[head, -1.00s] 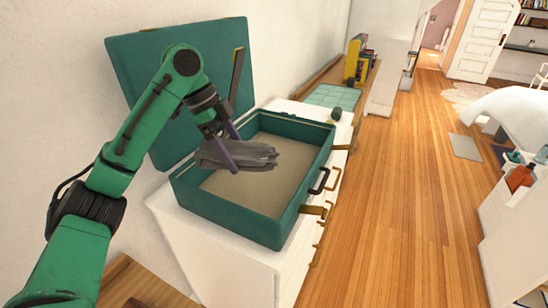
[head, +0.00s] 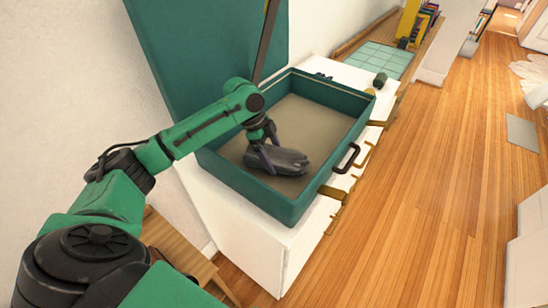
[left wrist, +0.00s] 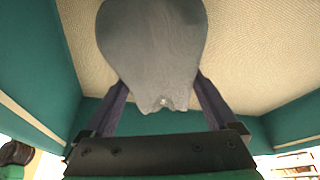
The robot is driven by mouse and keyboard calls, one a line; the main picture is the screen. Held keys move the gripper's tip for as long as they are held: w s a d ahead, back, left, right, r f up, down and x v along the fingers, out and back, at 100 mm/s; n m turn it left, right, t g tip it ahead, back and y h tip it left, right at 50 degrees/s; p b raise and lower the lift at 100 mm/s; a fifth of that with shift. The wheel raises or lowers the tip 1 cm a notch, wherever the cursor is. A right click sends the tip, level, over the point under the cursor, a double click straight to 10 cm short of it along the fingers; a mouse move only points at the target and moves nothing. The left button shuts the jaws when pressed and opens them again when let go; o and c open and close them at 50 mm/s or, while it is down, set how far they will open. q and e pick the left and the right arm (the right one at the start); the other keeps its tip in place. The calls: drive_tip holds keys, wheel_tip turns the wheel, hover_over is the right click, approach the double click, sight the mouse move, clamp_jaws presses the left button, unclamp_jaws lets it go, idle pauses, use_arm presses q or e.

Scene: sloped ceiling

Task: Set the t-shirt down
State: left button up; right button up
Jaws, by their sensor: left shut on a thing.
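The t-shirt (head: 280,159) is a dark grey folded bundle inside the open green suitcase (head: 318,190). It is low over the beige lining; I cannot tell whether it touches the bottom. My left gripper (head: 266,158) is shut on the t-shirt and reaches down into the suitcase from the left. In the left wrist view the grey t-shirt (left wrist: 152,45) sits between the two fingers (left wrist: 160,100), with the beige lining behind it. My right gripper does not show.
The suitcase lies on a white dresser (head: 255,245), its lid (head: 210,50) raised against the wall. A small dark green object (head: 380,79) and a pale green tiled mat (head: 378,58) are behind it. The lining beyond the t-shirt is bare.

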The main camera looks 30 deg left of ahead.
use_arm(q)
drive_tip(key=shift+s+f, duration=0.15)
drive_tip(key=shift+f, duration=0.65)
drive_tip(key=o, duration=1.2)
drive_tip(key=shift+f, duration=0.1)
drive_tip(key=shift+c, duration=0.2)
drive_tip(key=b+v, duration=0.1)
drive_tip(key=v, duration=1)
drive_tip(key=shift+a+b, duration=0.15)
drive_tip(key=shift+b, duration=0.2)
drive_tip(key=shift+a+r, duration=0.15)
drive_tip(key=shift+r, duration=0.4)
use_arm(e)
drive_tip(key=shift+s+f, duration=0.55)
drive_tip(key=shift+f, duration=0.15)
use_arm(q)
drive_tip(key=shift+s, duration=0.1)
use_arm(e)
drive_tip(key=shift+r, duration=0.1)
